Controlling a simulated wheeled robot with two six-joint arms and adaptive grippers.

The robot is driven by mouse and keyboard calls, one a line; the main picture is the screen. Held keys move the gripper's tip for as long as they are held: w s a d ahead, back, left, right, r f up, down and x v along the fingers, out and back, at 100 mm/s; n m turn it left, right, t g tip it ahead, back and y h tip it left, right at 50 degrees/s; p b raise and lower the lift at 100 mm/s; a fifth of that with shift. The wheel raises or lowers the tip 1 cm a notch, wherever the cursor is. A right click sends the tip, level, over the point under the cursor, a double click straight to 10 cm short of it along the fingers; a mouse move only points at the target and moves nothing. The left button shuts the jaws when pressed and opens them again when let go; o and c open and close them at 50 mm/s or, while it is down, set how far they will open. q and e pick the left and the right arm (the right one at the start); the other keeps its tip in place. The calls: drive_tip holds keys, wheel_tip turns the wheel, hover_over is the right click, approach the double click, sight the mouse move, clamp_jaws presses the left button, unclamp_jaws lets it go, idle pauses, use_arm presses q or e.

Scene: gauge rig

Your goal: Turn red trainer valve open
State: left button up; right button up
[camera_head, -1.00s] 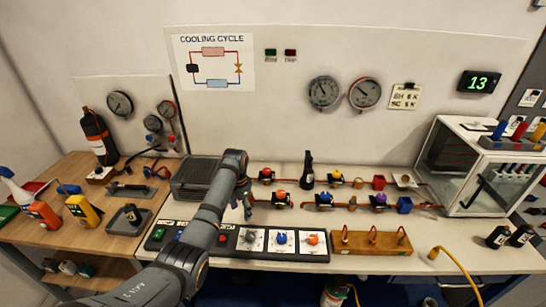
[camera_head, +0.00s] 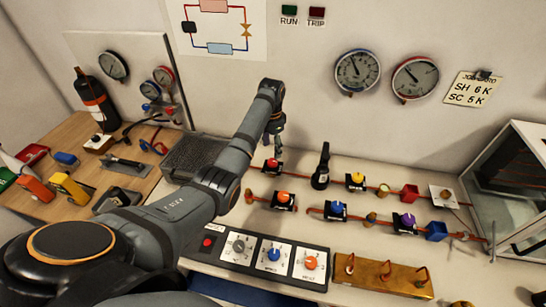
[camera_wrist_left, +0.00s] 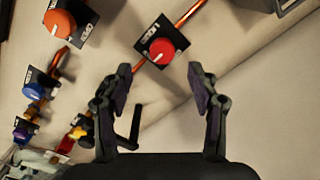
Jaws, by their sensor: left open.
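The red trainer valve is a red knob (camera_head: 272,163) on a small black plate, on a copper pipe at the back left of the valve group. In the left wrist view the red knob (camera_wrist_left: 162,51) shows a white pointer mark and lies ahead of the jaws, between their lines and apart from both. My left gripper (camera_head: 279,142) hangs just above and behind the red knob. In the left wrist view my left gripper (camera_wrist_left: 160,88) is open, with nothing between its fingers. My right gripper is not in view.
An orange knob (camera_head: 283,197) stands in front of the red one. A black upright handle (camera_head: 321,168) stands to its right, with yellow (camera_head: 357,178), blue (camera_head: 336,208) and purple (camera_head: 406,220) knobs beyond. A control panel (camera_head: 262,254) lies in front. The wall is close behind.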

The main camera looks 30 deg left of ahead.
sight(273, 161)
use_arm(q)
drive_tip(key=f, duration=0.6)
drive_tip(key=shift+w+f+p, duration=0.3)
drive_tip(key=shift+w+f, duration=0.05)
drive_tip(key=shift+f, duration=0.4)
drive_tip(key=shift+c, duration=0.8)
drive_tip(key=c, duration=1)
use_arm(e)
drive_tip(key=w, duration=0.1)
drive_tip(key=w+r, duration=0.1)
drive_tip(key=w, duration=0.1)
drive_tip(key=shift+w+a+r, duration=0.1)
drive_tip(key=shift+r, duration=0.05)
